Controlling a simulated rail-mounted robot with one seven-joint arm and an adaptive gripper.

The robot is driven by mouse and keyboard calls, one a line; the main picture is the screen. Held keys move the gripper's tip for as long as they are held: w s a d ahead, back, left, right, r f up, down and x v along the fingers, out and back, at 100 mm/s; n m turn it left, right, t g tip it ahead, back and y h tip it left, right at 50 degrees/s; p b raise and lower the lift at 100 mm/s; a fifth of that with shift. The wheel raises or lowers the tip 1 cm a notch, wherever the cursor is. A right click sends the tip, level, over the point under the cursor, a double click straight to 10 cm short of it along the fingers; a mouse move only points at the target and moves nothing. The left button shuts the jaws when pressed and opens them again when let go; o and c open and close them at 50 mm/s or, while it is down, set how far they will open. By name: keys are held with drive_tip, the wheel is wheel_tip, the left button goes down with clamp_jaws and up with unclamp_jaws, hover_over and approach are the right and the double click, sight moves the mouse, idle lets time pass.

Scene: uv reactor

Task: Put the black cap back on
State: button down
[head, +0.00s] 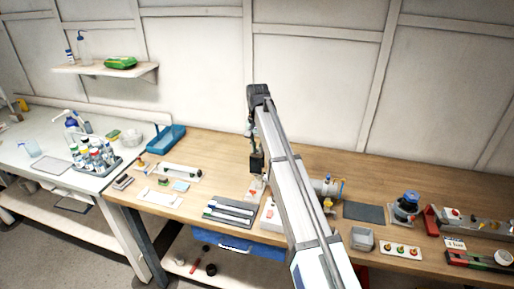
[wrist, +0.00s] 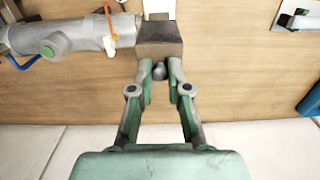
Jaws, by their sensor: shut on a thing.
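The black cap (head: 257,162) is a dark block that hangs under the end of my arm in the head view. In the wrist view the cap (wrist: 160,42) looks grey-brown, with a small dark round knob facing me. My gripper (wrist: 160,72) is shut on this knob, one green-and-grey finger on each side. A pale upright piece (head: 257,187) stands on the bench just below the cap in the head view. Whether cap and piece touch cannot be told. A grey cylindrical body (wrist: 85,35) with a round, green-centred port lies left of the cap in the wrist view.
My arm hides part of the bench (head: 215,148). The cylinder's end (head: 328,187), a dark mat (head: 363,212), a grey bin (head: 361,238) and a button panel (head: 400,250) are to the right. A tray with dark bars (head: 230,210) is in front, left. The back strip is mostly clear.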

sight(257, 166)
drive_tip(key=shift+f+b, duration=1.3)
drive_tip(key=shift+f, duration=3.5)
drive_tip(key=c, duration=1)
unclamp_jaws()
drive_tip(key=shift+c, duration=0.2)
drive_tip(key=shift+r, duration=0.1)
wheel_tip(257, 166, up, 12)
drive_tip(key=shift+f, duration=0.1)
